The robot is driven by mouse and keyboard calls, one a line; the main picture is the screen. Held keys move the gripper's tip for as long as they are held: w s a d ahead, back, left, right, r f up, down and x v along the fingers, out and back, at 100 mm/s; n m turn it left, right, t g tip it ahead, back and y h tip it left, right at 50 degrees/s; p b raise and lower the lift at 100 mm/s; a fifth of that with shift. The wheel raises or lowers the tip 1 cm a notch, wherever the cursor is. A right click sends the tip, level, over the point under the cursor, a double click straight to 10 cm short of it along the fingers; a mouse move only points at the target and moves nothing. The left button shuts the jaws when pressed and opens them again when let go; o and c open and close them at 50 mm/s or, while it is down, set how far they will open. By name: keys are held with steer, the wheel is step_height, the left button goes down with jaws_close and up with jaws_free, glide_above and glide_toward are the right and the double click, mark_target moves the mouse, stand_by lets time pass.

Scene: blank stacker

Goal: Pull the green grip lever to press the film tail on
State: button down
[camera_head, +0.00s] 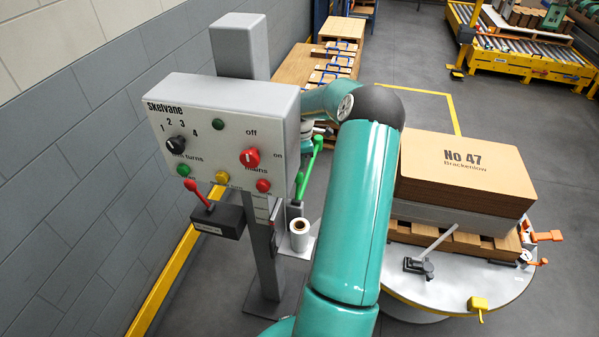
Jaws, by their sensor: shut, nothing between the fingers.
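The green grip lever (311,166) shows as a bright green bar just right of the grey control box (225,125), slanting from upper right to lower left. Its lower end is near the film carriage on the post. My teal arm reaches up and then bends left past the lever's top. My wrist goes behind the box's right edge, so my gripper's fingers are hidden, and I cannot tell if they touch the lever. A white film roll (300,238) stands on a small plate below the lever. I cannot make out the film tail.
The box carries a black dial (175,146), a red mains switch (250,157) and buttons. A red-knobbed lever (202,198) sits below. A grey wall is left.

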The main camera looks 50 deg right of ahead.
mark_target(297, 189)
steer(key=shift+f, duration=2.3)
steer(key=shift+s+a+f, duration=0.1)
steer(key=shift+s+a, duration=0.3)
steer(key=shift+a, duration=0.5)
steer(key=shift+s+a, duration=0.35)
steer(key=shift+a, duration=0.5)
steer(key=shift+s+a+f, duration=0.1)
steer(key=shift+s+a, duration=0.3)
steer(key=shift+a, duration=0.5)
steer(key=shift+d, duration=0.1)
steer(key=w+d, duration=0.3)
steer(key=d, duration=0.3)
steer(key=shift+d+r, duration=0.2)
steer(key=shift+r, duration=0.1)
